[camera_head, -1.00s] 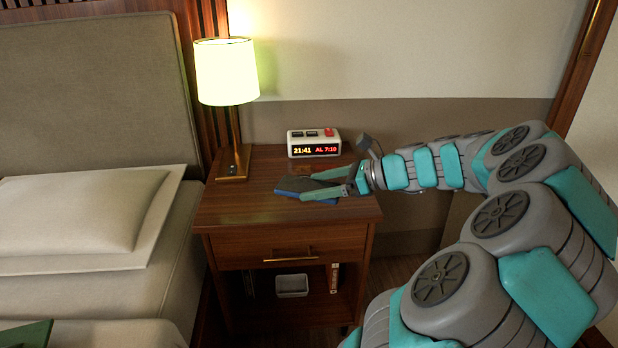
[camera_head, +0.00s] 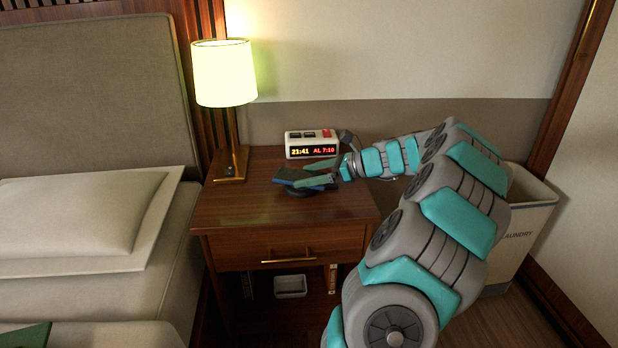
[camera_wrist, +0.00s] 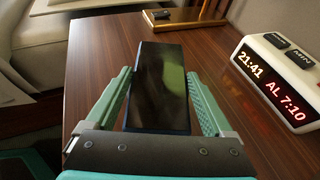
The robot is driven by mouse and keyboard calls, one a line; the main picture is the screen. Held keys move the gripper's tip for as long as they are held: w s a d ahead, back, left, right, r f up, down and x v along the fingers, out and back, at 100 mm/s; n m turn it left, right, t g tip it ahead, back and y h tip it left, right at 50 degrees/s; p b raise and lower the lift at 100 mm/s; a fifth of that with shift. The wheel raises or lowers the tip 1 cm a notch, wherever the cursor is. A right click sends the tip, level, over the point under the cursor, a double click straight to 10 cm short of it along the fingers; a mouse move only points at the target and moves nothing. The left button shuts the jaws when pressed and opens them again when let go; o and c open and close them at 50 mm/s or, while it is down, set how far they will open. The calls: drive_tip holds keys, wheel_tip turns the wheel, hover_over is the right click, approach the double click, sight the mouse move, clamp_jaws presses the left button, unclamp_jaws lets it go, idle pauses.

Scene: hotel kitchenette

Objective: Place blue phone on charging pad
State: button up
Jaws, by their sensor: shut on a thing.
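The blue phone (camera_head: 291,174), dark-faced with a blue edge, is held in my gripper (camera_head: 318,173) over the nightstand top. In the wrist view the phone (camera_wrist: 162,85) lies between the two green fingers, and my gripper (camera_wrist: 163,100) is shut on it. A dark round disc, apparently the charging pad (camera_head: 299,193), shows just below the phone in the head view. The phone covers most of it, and I cannot tell whether they touch. The pad is hidden in the wrist view.
The wooden nightstand (camera_head: 235,213) carries a lit lamp (camera_head: 226,75) at back left and an alarm clock (camera_head: 312,144) close behind my gripper. The bed (camera_head: 75,225) is at left, a laundry bin (camera_head: 520,225) at right. The nightstand's front left is clear.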

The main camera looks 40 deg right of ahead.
drive_tip(key=shift+f, duration=0.3)
drive_tip(key=shift+f, duration=0.1)
drive_tip(key=o, duration=1.3)
